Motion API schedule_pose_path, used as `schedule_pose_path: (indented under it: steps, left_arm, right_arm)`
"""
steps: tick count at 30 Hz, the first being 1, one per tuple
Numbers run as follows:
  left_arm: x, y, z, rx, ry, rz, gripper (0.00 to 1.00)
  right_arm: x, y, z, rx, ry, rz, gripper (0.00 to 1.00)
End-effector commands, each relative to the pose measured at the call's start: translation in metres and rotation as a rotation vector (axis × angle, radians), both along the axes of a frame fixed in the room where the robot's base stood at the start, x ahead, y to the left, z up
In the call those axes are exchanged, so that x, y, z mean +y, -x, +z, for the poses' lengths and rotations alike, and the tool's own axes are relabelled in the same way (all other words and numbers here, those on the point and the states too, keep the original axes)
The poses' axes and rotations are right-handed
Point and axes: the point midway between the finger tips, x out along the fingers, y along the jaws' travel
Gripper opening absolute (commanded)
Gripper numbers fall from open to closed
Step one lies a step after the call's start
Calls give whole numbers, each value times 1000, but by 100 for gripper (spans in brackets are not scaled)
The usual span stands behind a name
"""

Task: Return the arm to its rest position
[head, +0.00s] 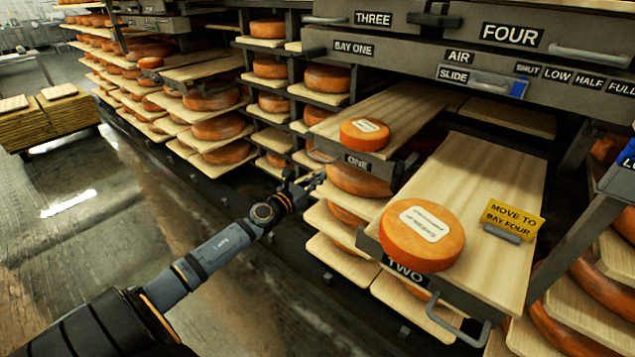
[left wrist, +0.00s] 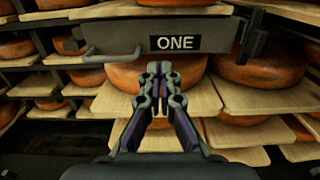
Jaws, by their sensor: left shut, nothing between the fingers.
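My left arm comes in from the lower left in the head view. Its gripper (head: 305,183) is in front of the racks, just below and left of the board labelled ONE. In the left wrist view the gripper (left wrist: 159,72) has its fingertips together with nothing between them, below the ONE label (left wrist: 176,43). Behind it are cheese wheels on shelves; I cannot tell whether it touches anything. My right gripper is in neither view.
Board ONE (head: 400,112) sticks out with a small labelled cheese (head: 364,134). Board TWO (head: 475,180) sticks out with a larger labelled cheese (head: 422,235) and a yellow sign (head: 514,219). A stack of boards (head: 60,120) stands far left. The aisle floor (head: 110,230) is clear.

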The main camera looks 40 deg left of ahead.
Motion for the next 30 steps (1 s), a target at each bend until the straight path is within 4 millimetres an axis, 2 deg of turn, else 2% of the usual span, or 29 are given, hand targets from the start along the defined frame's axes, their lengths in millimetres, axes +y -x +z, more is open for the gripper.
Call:
schedule_pose_path:
  steps: [11,14,17,18,20,21,22,24,27,30]
  left_arm:
    - [0,2,0,1,2,0,0]
    - [0,6,-9,4,113,38,0]
    - [7,28,-51,26,557,214,0]
    - [10,43,-76,40,782,319,0]
    - [12,70,-120,61,1102,494,0]
    - [9,91,-150,75,1294,615,0]
    - [5,107,-171,84,1424,705,0]
    - [-9,145,-216,100,1683,914,0]
    - [-39,196,-264,114,1951,1195,0]
    - [-71,239,-296,120,2127,1442,0]
  right_arm:
    - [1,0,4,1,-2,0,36]
    - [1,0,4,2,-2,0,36]
    - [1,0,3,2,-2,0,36]
    - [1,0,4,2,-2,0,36]
    - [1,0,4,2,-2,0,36]
    - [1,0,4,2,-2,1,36]
    - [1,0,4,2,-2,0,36]
    - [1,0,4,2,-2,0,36]
    - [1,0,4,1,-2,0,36]
    - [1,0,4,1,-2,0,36]
